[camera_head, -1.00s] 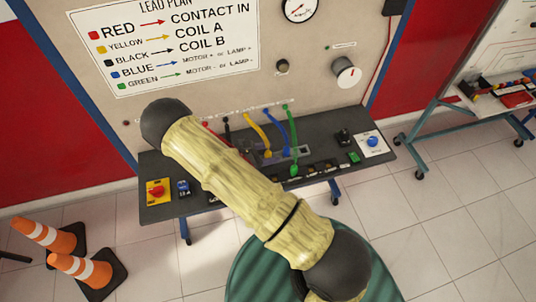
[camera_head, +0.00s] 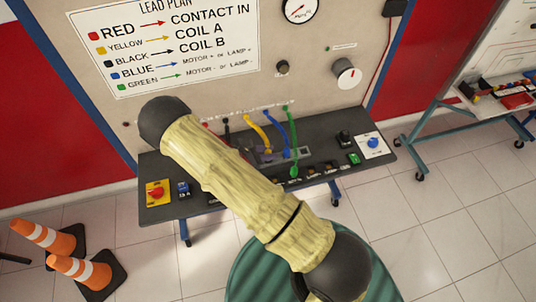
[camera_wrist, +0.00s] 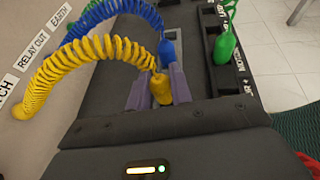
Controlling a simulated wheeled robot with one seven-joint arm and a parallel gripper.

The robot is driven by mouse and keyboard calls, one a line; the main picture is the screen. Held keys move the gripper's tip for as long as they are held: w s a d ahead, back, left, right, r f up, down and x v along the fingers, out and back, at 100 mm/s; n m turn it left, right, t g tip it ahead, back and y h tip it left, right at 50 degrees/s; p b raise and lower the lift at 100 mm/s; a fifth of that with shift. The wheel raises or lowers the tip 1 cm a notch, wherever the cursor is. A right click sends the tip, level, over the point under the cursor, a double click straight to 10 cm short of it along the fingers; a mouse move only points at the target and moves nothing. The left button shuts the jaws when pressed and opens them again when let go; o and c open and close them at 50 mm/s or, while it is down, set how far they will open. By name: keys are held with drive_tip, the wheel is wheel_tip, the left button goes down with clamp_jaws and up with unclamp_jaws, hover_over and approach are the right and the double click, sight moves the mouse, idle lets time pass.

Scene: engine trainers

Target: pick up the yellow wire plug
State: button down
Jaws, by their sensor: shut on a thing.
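The yellow wire plug (camera_wrist: 161,94) hangs at the end of a coiled yellow wire (camera_wrist: 95,57) in the wrist view. My gripper (camera_wrist: 160,80) has its two purple fingers closed on both sides of this plug. In the head view the yellow wire (camera_head: 257,131) runs down from the panel to the dark ledge, and my arm partly hides the area around its lower end. I cannot tell whether the plug touches the surface beneath it.
A blue plug (camera_wrist: 167,50) stands just beyond my fingers, and a green plug (camera_wrist: 224,47) is to its right. The black wire (camera_head: 226,129) is left of the yellow one.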

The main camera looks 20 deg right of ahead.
sight(268, 151)
wheel_tip(268, 151, up, 9)
drive_tip(key=shift+f+b, duration=0.1)
drive_tip(key=shift+b, duration=1.05)
